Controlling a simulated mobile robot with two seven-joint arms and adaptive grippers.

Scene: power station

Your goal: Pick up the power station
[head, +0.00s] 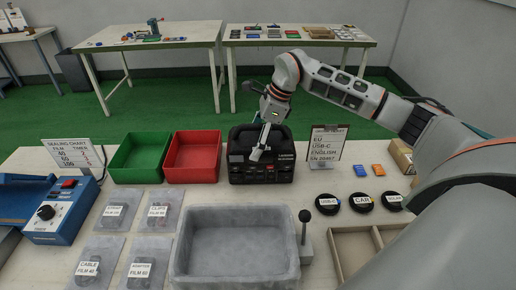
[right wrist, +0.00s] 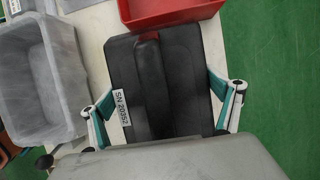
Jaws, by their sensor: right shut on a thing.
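The power station (head: 240,171) is a black box with a top handle. It stands upright on the near table, just right of the red bin. My right gripper (head: 263,142) reaches down over it from above. In the right wrist view the station (right wrist: 187,65) fills the middle, with a white serial label on its top. The two fingers of my right gripper (right wrist: 165,112) are at its left and right sides, shut on it. I cannot tell any gap under the station. My left gripper is not in view.
A green bin (head: 125,172) and a red bin (head: 192,178) stand left of the station. A sign card (head: 326,143) stands close on its right. A grey tray (head: 285,275), cable discs (head: 361,202) and bagged parts lie in front. A blue sealer (head: 60,225) is at left.

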